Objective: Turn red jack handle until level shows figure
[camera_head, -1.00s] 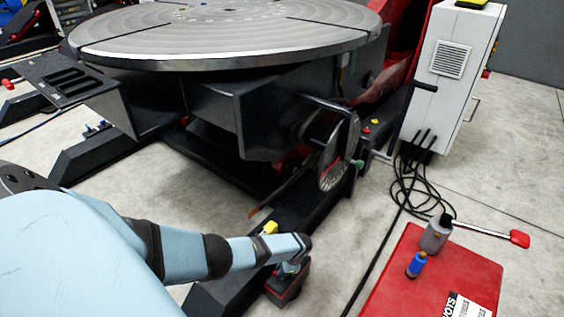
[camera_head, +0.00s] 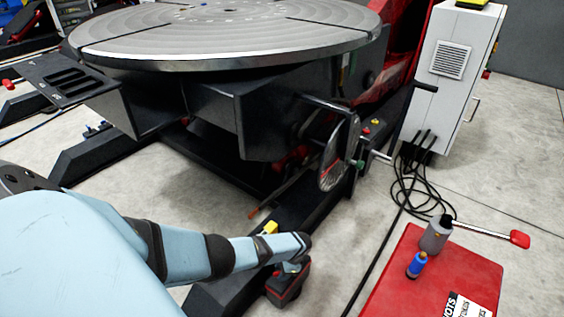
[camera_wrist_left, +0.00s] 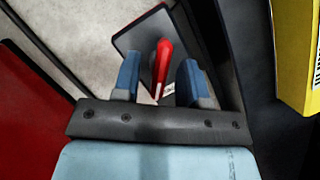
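My left gripper (camera_head: 289,270) points down over a dark, red-edged block (camera_head: 287,286) on the floor side of the dark base beam. In the left wrist view its two blue fingers (camera_wrist_left: 158,72) are apart, with a red handle (camera_wrist_left: 163,58) between them. A gap shows on each side of the handle. The dark block (camera_wrist_left: 138,40) lies beneath it. A yellow block (camera_head: 270,228), possibly the level, sits on the beam; a yellow object with black print (camera_wrist_left: 298,50) is at the wrist view's right edge. Its reading cannot be seen. My right gripper is not in view.
The round table (camera_head: 225,40) of the positioner overhangs at the back, with a dial (camera_head: 338,158) below it. Cables (camera_head: 415,190) lie by the white cabinet (camera_head: 458,70).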

